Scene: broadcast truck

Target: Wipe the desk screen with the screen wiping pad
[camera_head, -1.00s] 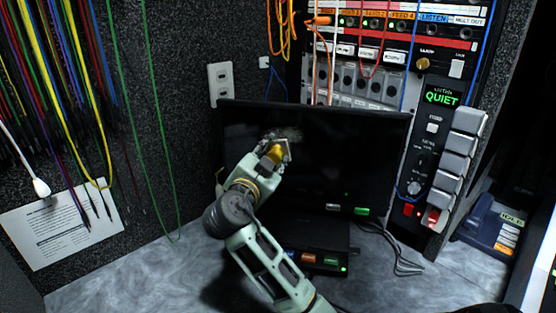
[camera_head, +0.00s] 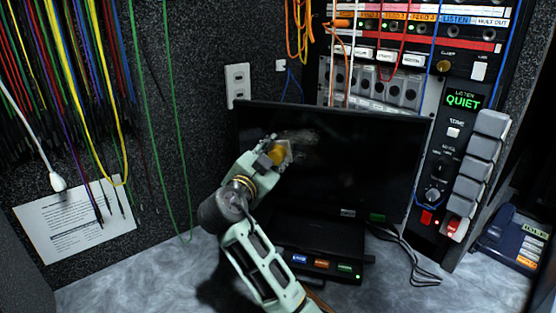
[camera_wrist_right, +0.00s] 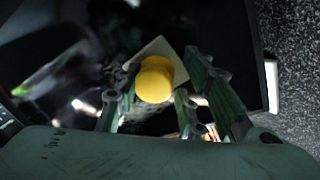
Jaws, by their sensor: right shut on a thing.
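The desk screen (camera_head: 370,160) is a black panel standing upright on the desk in the head view. A pale smudge shows on its upper left part, beside the gripper. My right gripper (camera_head: 280,154) is in front of the screen's left part, shut on the screen wiping pad. In the right wrist view the pad (camera_wrist_right: 154,80) shows a round yellow knob between the fingers and a pale square base against or very near the dark screen (camera_wrist_right: 60,65). Whether the base touches the glass is hard to tell. My left gripper is out of view.
A black box with coloured buttons (camera_head: 320,240) sits below the screen. A rack with patch cables (camera_head: 400,50) and a grey key panel (camera_head: 480,160) stand at the right. A telephone (camera_head: 512,240) is at far right. Cables and a paper sheet (camera_head: 75,222) hang on the left wall.

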